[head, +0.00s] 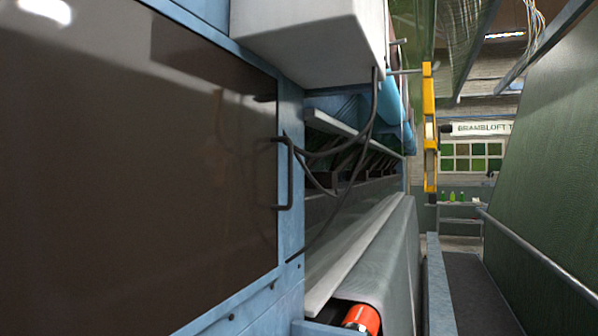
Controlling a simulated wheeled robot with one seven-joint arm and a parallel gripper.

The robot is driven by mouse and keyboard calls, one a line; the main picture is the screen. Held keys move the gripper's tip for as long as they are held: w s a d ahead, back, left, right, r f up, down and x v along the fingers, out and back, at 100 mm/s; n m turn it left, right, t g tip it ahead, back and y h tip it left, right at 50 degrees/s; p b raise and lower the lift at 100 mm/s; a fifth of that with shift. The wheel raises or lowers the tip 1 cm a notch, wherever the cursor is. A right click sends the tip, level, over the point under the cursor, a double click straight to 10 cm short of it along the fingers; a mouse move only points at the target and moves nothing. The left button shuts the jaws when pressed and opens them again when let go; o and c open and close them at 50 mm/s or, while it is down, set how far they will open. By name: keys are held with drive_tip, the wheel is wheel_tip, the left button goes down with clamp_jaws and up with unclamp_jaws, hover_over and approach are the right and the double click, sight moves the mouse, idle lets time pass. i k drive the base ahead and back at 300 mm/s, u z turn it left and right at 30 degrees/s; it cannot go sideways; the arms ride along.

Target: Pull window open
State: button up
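The window (130,180) is a large dark, glossy panel in a blue frame, filling the left side of the head view. It looks flush with its frame; I see no gap at its right edge. A dark bracket handle (289,175) stands at that right edge, upright, with nothing gripping it. Black cables pass just right of the handle. The window's left end is outside the picture. My gripper is not in view.
A white box (310,40) overhangs the frame above the handle. A grey fabric-covered roll (385,265) with an orange-red end (361,319) lies lower right. A yellow upright bar (429,130) stands beyond. A narrow dark aisle (475,290) runs beside the green sheet (550,170).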

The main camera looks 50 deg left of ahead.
sight(138, 156)
drive_tip(key=u, duration=0.7)
drive_tip(key=i, duration=0.9)
drive_tip(key=u, duration=0.85)
